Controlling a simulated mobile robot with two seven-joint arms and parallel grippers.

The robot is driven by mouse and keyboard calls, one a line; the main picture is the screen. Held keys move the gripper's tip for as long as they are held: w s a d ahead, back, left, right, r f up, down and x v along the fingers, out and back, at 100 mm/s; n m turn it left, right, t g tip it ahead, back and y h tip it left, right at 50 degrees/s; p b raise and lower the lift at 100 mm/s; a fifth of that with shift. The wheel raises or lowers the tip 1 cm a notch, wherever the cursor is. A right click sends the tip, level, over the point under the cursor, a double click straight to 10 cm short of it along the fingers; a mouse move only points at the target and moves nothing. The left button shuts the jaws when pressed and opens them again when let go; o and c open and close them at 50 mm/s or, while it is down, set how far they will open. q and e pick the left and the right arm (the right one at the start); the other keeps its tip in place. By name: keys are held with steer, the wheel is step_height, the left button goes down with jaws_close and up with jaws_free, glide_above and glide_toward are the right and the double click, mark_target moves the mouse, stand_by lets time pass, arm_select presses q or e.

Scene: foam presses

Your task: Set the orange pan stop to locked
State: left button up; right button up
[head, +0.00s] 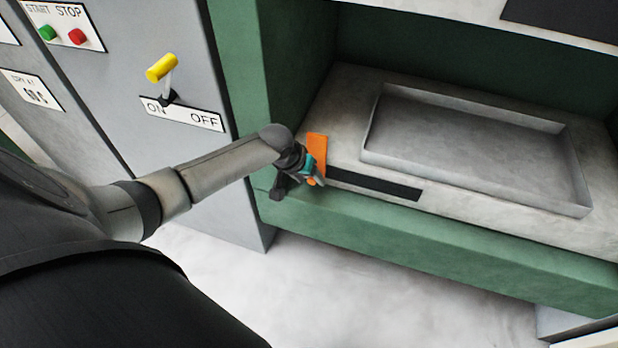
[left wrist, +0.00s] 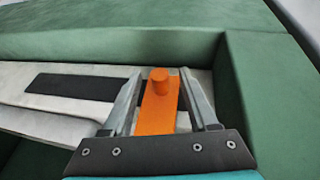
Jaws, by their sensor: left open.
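The orange pan stop (head: 317,150) is a flat bar at the left end of the pale press bed, beside a dark strip. My left gripper (head: 311,181) is at the near end of the bar. The locked and unlocked marks are not readable. My right gripper is not in view.
A shallow grey pan (head: 470,150) lies on the press bed to the right. The green press frame (head: 440,245) surrounds the bed. A grey panel at left has a yellow-handled ON/OFF lever (head: 163,68) and green and red START/STOP buttons (head: 76,37).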

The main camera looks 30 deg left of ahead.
arm_select(q)
jaws_close()
stand_by(0.4)
stand_by(0.9)
